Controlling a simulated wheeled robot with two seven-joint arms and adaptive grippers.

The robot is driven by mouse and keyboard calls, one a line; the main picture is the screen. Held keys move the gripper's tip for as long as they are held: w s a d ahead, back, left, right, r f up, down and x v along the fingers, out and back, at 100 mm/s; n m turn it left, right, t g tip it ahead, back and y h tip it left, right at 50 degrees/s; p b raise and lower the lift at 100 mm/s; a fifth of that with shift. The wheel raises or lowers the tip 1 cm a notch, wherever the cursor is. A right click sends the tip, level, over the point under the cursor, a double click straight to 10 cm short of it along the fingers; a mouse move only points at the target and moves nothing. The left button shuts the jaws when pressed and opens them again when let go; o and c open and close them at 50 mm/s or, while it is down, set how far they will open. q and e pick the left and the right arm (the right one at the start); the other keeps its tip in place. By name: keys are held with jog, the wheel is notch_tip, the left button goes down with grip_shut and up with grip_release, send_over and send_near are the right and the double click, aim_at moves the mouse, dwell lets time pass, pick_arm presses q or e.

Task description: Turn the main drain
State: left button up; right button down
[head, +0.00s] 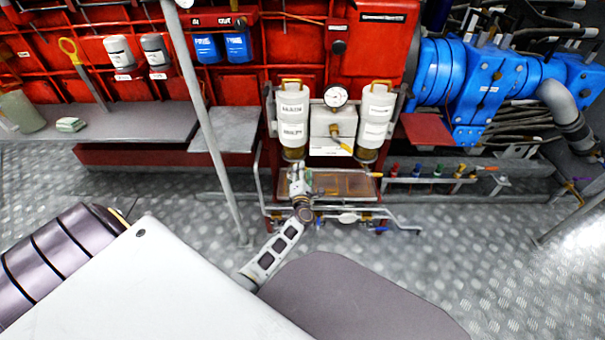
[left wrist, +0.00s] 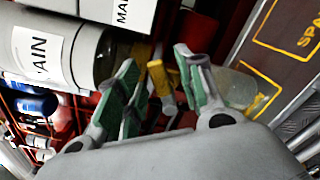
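My left gripper (head: 299,172) reaches in below the left of two white filter canisters (head: 292,117) in the head view. In the left wrist view, the fingers of the gripper (left wrist: 156,62) have green pads and stand apart. A small yellow handle (left wrist: 161,82) shows between them, with a gap visible to at least one pad. A white canister (left wrist: 42,55) with a label ending in "AIN" is beside the left finger. The gripper hides the drain area in the head view. My right gripper is not in view.
A pressure gauge (head: 336,97) sits between the canisters, with a second canister (head: 376,120) to its right. A brown tray (head: 345,184) with yellow outlines lies below. A grey pole (head: 203,110) stands left of the arm. A clear cup (left wrist: 236,88) is beside the right finger.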

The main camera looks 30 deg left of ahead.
pick_arm(q)
jog(key=shift+c, duration=0.5)
grip_shut()
